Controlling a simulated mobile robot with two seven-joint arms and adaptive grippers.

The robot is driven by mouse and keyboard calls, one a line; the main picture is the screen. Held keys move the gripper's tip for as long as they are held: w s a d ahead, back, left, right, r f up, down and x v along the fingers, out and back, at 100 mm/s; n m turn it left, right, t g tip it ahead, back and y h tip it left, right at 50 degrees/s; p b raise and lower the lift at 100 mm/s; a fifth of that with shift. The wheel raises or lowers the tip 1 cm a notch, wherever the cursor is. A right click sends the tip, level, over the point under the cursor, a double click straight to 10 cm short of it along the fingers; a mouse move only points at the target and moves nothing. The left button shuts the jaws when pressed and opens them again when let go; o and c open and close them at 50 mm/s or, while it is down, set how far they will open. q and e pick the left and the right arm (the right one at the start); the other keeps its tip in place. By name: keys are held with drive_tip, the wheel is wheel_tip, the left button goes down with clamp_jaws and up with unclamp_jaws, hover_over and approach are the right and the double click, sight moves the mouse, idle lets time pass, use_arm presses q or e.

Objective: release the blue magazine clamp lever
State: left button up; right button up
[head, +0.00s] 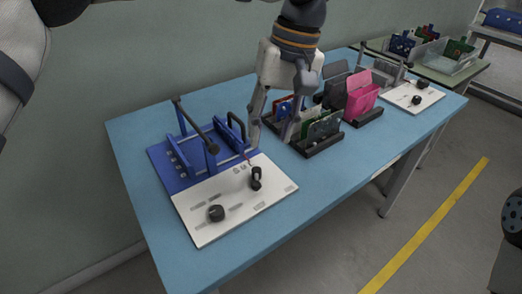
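The blue magazine clamp (168,158) sits at the left end of the blue table, with upright blue plates. A long black bar (196,127) runs slantwise over it, ending in a dark knob near its front. A dark curved handle (236,126) stands at its right side; I cannot tell which of these is the lever. My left gripper (271,140) points down just right of the clamp, with its two fingers spread and nothing visible between them. The left finger is close to the clamp's right edge; contact is unclear.
A white panel (215,198) with black knobs lies in front of the clamp. Black racks hold green boards (324,125) and a pink piece (361,94) right of the gripper. The blue table's (300,190) front strip is clear. A second fixture stands at the far right.

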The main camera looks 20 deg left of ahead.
sight(258, 182)
use_arm(q)
drive_tip(key=f, duration=0.3)
drive_tip(key=s+a+f, duration=0.1)
drive_tip(key=f, duration=0.3)
drive_tip(key=s+f, duration=0.1)
drive_tip(key=f, duration=0.3)
drive_tip(key=shift+s+a+f, duration=0.15)
drive_tip(key=shift+a+f, duration=0.1)
drive_tip(key=shift+a, duration=0.1)
clamp_jaws()
